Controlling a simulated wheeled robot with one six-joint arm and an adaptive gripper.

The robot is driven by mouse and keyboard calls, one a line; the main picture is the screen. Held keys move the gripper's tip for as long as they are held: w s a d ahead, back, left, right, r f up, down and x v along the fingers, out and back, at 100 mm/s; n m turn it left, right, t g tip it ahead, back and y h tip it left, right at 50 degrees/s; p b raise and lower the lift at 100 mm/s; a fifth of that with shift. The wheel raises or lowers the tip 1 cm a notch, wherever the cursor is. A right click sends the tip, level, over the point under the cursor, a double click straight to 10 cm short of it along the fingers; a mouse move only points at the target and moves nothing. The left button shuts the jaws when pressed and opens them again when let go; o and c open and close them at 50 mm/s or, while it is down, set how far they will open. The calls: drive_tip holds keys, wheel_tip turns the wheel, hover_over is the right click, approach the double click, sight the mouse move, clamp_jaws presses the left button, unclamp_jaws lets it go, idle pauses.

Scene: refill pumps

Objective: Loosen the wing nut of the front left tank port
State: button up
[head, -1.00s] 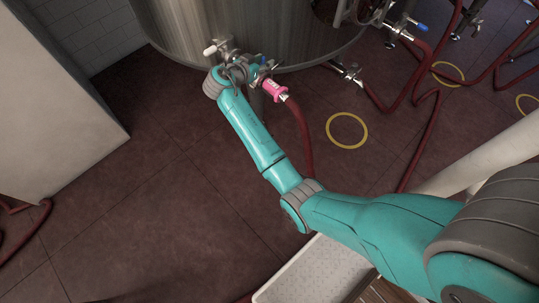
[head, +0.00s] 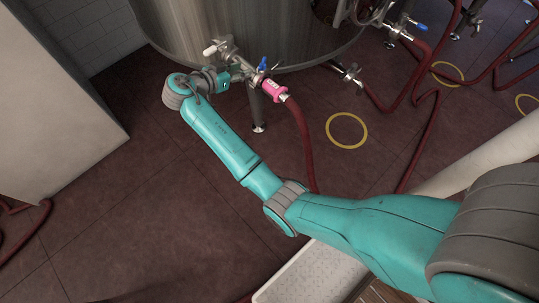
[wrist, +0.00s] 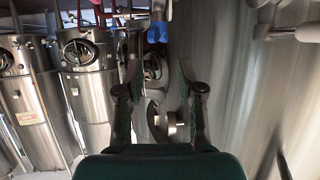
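The front left tank port (head: 226,50) sticks out low on the steel tank (head: 250,25). It carries a white-tipped handle (head: 210,50), a blue valve handle (head: 262,63) and a pink coupling (head: 273,91) on a red hose. My gripper (head: 236,72) is at the left side of the port fittings. In the wrist view my gripper (wrist: 160,88) is open, with its two fingers apart. Metal clamp parts (wrist: 157,120) show between and beyond the fingers, and they look like the clamp with its wing nut. The blue handle (wrist: 157,31) is just above. I cannot tell whether the fingers touch anything.
Another port with a hose (head: 348,72) is to the right on the tank. Red hoses cross the floor around yellow rings (head: 346,114). A pale cabinet (head: 50,100) stands at left.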

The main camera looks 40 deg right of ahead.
drive_tip(key=s+a+f+n+t+y, duration=0.1)
drive_tip(key=s+f+n+t+y, duration=0.45)
drive_tip(key=f, duration=0.85)
drive_tip(key=s+a+f+n+t+y, duration=0.1)
drive_tip(key=s+a+f+n, duration=0.1)
drive_tip(key=s, duration=0.5)
drive_tip(key=s+a+f+n, duration=0.3)
drive_tip(key=s+f+n, duration=0.1)
drive_tip(key=s, duration=0.4)
drive_tip(key=shift+f+t+y, duration=0.35)
drive_tip(key=shift+f, duration=0.2)
